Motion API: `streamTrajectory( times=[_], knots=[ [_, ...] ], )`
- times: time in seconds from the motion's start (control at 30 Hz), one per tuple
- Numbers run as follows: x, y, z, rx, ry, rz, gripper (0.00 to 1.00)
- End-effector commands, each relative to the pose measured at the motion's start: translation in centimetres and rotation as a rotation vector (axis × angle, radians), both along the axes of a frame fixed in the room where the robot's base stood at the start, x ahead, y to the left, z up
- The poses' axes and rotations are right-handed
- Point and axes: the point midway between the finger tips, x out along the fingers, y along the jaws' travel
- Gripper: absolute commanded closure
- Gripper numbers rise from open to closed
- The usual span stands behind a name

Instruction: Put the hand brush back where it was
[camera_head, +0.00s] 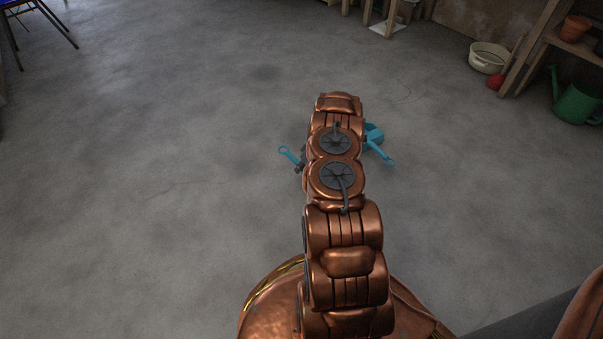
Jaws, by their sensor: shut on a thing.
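The hand brush (287,152) shows as a blue handle with a ring-like end, sticking out to the left of my copper arm. Its other end is hidden behind the arm. My gripper (300,166) is mostly hidden by the arm; a small dark part of it shows against the blue handle, and it is shut on the brush. On the right side of the arm is a blue dustpan (374,137), with its handle pointing down and right. The arm hides its left part. I cannot tell how high the brush is above the floor.
The grey concrete floor (180,190) is clear around. A cream basin (488,57), a red object (495,82), a green watering can (578,103) and wooden shelving with a terracotta pot (575,28) stand at the upper right. A blue-seated chair (35,12) is at the upper left.

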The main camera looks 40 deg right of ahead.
Motion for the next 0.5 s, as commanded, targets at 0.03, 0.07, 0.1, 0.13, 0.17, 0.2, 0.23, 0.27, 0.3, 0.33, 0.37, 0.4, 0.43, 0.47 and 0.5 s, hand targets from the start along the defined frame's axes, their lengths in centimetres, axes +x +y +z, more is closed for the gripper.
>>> streamTrajectory(
  times=[0.03,0.07,0.1,0.13,0.17,0.2,0.23,0.27,0.3,0.33,0.37,0.4,0.43,0.47,0.5],
  knots=[
    [0.3,-0.1,-0.1,-0.001,0.000,0.000,1.00],
    [0.3,-0.1,-0.5,0.000,0.000,-0.001,1.00],
    [0.2,0.0,-1.3,0.001,0.001,0.000,1.00],
    [0.2,0.0,-1.8,0.001,0.002,0.000,1.00],
    [0.2,0.1,-2.3,0.002,0.003,0.000,1.00],
    [0.2,0.1,-2.9,0.002,0.003,0.000,1.00],
    [0.2,0.1,-3.3,0.002,0.002,0.000,1.00],
    [0.2,0.0,-3.6,0.003,0.002,-0.001,1.00],
    [0.2,0.0,-3.8,0.003,0.001,-0.001,1.00],
    [0.2,0.0,-3.8,0.002,0.001,-0.001,1.00],
    [0.2,0.0,-3.8,0.002,0.000,-0.001,1.00],
    [0.2,0.0,-3.7,0.001,0.000,-0.001,1.00],
    [0.3,0.0,-3.6,0.001,0.000,-0.001,1.00],
    [0.3,0.0,-3.6,0.001,0.000,-0.001,1.00],
    [0.3,0.0,-3.6,0.001,0.000,-0.001,1.00]
  ],
)
